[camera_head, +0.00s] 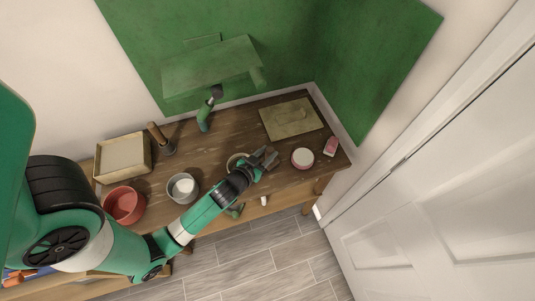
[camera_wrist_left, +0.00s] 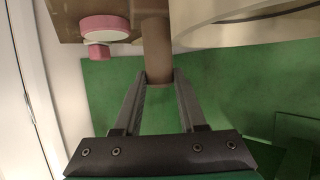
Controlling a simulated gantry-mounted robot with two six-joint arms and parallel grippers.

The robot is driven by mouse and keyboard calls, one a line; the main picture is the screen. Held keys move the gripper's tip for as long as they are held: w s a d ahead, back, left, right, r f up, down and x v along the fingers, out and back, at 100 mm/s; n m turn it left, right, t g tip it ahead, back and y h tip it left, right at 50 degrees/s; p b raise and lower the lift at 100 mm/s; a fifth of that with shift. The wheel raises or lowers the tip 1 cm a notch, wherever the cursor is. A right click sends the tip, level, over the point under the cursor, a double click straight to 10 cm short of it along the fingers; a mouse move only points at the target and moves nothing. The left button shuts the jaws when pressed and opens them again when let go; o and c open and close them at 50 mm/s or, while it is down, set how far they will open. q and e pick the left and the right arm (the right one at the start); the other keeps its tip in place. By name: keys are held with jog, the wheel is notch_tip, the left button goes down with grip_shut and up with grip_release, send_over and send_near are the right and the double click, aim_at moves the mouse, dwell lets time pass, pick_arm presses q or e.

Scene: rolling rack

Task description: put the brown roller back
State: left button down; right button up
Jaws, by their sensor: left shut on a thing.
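The brown roller (camera_wrist_left: 157,45) is a plain brown cylinder, seen in the left wrist view between my left fingertips. In the head view my left gripper (camera_head: 268,160) is over the right half of the wooden table, and the roller cannot be made out clearly there. My right gripper is not in view.
A pink-and-white round tub (camera_head: 302,158), a pink block (camera_head: 331,146) and a flat board (camera_head: 291,119) lie to the right. A red bowl (camera_head: 124,204), metal pot (camera_head: 183,187) and beige tray (camera_head: 122,158) stand left.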

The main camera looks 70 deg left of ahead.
pick_arm(q)
jog(key=shift+f, duration=0.2)
jog(key=shift+c, duration=2.4)
grip_release()
jog(key=shift+r, duration=0.2)
jog(key=shift+s+d+r, duration=0.1)
jog(key=shift+s+d, duration=0.05)
jog(key=b+v, duration=0.2)
jog(key=v, duration=0.9)
jog(key=shift+s, duration=0.3)
jog(key=shift+d+r, duration=0.1)
